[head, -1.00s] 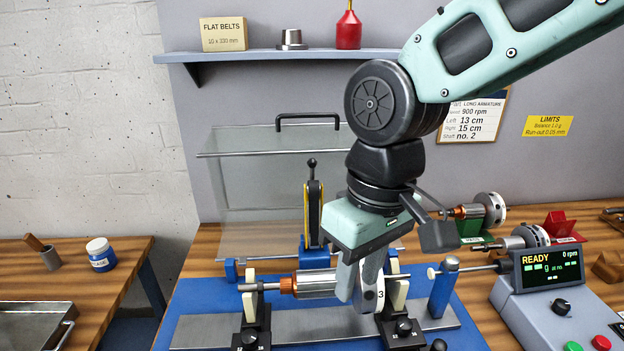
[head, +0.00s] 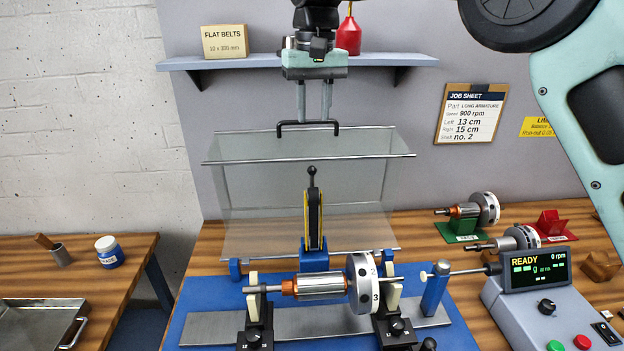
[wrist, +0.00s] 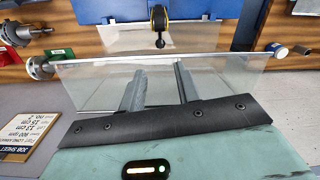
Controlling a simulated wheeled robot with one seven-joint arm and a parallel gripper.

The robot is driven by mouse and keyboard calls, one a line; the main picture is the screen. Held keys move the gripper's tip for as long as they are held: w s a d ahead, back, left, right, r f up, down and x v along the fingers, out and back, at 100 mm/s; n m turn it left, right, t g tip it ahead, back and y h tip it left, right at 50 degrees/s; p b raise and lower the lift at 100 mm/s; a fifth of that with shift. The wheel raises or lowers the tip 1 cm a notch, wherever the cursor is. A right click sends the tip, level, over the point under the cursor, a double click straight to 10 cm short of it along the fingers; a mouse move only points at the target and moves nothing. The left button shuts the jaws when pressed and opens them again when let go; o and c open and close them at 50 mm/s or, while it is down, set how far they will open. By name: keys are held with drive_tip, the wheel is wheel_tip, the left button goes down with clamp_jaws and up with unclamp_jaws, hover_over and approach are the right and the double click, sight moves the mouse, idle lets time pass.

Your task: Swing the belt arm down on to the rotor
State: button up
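The belt arm (head: 314,215) stands upright behind the rotor, black and yellow with a black ball knob (head: 312,170) on top. Its knob also shows in the wrist view (wrist: 159,14). The rotor (head: 320,284), with a silver core, copper end and pale numbered disc, lies across two stands on the blue base. The belt arm is clear of it. My gripper (head: 314,118) is high above the belt arm, fingers pointing down by the black handle of the clear guard. Its two fingers are apart with nothing visible between them in the wrist view (wrist: 160,80); contact with the handle cannot be told.
The clear guard (head: 240,190) is raised behind the belt arm. A shelf (head: 220,62) with a belt box and red bottle is behind my gripper. Spare rotors (head: 485,208) and the control box (head: 545,315), reading READY, 0 rpm, stand at right.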

sight(312, 175)
wheel_tip(312, 175, down, 17)
drive_tip(key=p, duration=0.4)
drive_tip(key=shift+s+a, duration=0.1)
drive_tip(key=shift+a, duration=0.05)
drive_tip(key=shift+c, duration=0.2)
clamp_jaws()
